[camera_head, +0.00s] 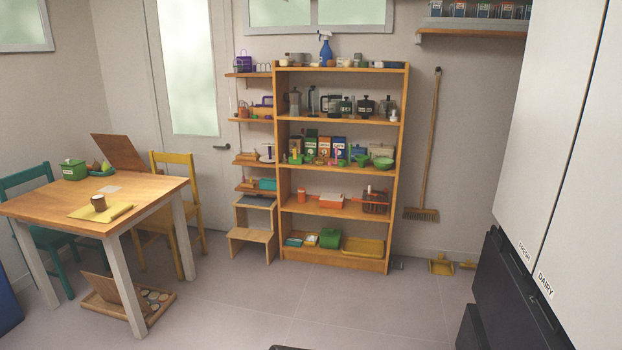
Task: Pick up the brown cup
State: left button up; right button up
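A small brown cup (98,204) with a pale top stands on a yellow mat or board (82,213) near the front of the wooden table (150,190) at the left. It looks upright. A rolled or stick-like yellow item (122,212) lies beside it on the right. Neither of my grippers is in view.
A teal chair (25,178) and a yellow chair (176,160) stand at the table. A tray of jars (128,300) lies on the floor by the front table leg. A filled shelf (340,160) and step stool (252,240) stand behind. The middle floor is clear.

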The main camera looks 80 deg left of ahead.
aim_at(98, 201)
jog(key=u, duration=4.05)
jog(key=i+j, duration=0.15)
jog(key=i, duration=0.2)
jog(key=i+j, duration=0.2)
jog(key=i, duration=0.1)
